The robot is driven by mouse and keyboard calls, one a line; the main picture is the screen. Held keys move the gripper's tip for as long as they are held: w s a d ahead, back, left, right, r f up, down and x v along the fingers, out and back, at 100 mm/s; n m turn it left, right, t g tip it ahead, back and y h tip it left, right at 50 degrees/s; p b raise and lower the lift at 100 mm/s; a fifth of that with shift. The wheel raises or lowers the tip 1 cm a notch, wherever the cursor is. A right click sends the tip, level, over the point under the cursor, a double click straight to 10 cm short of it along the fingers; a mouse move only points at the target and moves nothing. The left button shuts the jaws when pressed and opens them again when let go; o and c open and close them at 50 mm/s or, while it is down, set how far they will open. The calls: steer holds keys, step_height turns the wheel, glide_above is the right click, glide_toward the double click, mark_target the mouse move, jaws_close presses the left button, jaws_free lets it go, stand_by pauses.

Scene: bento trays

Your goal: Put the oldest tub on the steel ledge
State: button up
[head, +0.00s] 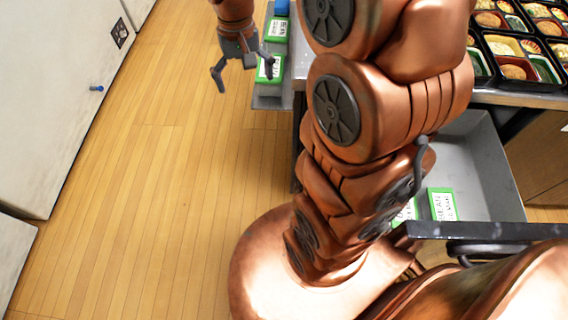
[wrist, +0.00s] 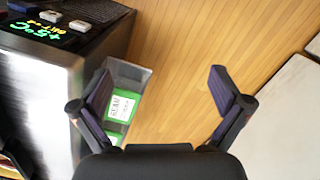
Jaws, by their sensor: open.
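My gripper (head: 244,78) is open and empty, its fingers spread over the floor beside a narrow grey ledge (head: 268,102) in the head view. Two green tubs with white labels, a far one (head: 279,29) and a near one (head: 269,69), sit on that ledge; a finger partly covers the near one. In the wrist view the ledge (wrist: 130,72) and a tub marked BEAN (wrist: 122,106) lie left of centre between the open fingers (wrist: 160,78). Two more green tubs, one marked BEAN (head: 442,204) and one half hidden by my arm (head: 405,212), lie in an open grey drawer (head: 478,150). Dates are unreadable.
A blue item (head: 281,7) stands at the ledge's far end. Bento trays (head: 509,57) fill the counter at upper right. A steel unit (wrist: 45,95) with a +5°C display is left in the wrist view. Wooden floor (head: 150,190) is clear; pale cabinets (head: 50,90) stand left.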

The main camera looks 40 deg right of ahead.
steer(key=s+a+n, duration=0.1)
steer(key=s+a, duration=0.2)
steer(key=s, duration=0.8)
steer(key=s+a+n+g, duration=0.1)
steer(key=s+a+n, duration=0.1)
steer(key=s, duration=0.9)
steer(key=shift+a+f, duration=0.3)
steer(key=shift+a, duration=0.4)
